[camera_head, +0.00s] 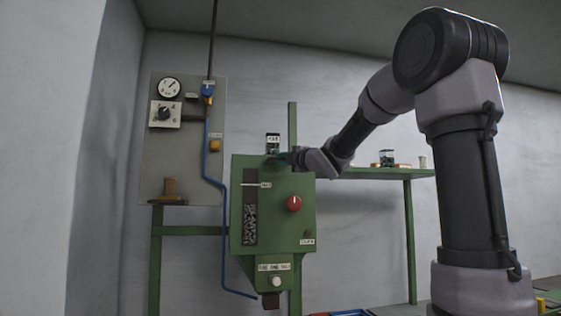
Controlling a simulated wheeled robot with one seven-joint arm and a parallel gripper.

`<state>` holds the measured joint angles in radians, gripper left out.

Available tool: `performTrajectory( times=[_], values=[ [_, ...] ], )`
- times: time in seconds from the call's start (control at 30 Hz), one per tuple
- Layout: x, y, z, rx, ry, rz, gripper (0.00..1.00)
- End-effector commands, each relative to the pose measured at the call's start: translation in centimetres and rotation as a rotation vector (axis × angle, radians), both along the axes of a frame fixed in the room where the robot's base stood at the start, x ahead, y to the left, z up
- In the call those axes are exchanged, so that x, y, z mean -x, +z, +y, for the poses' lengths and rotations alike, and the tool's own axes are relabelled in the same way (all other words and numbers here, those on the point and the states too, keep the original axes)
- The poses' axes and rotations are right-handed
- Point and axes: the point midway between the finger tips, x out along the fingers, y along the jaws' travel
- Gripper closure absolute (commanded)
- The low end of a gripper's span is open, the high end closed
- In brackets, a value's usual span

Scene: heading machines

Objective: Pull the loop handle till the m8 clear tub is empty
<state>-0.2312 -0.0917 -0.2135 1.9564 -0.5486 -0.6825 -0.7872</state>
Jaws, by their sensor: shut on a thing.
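A small dark tub with a white label (272,141) stands at the top of the green machine (275,200). The label looks like M8, but it is too small to read surely, and I cannot tell how full the tub is. My gripper (287,157) is at the machine's top edge, just right of and below this tub. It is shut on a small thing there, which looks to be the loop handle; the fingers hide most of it. A dark speckled fill shows in the machine's tall window (250,225).
A red knob (294,203) and a white button (277,282) are on the machine's front. A blue pipe (213,165) runs down its left side from the grey gauge panel (188,130). Another clear tub (387,158) stands on the green shelf (385,173) at right.

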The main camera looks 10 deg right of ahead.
Motion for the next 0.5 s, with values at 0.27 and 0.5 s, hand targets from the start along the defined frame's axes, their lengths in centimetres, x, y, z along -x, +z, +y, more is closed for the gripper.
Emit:
performTrajectory(
  times=[0.27, 0.5],
  values=[
    [0.04, -0.15, 0.07, 0.001, 0.002, 0.002, 0.53],
    [0.05, -0.07, 0.05, 0.002, 0.002, 0.001, 0.53]
  ],
)
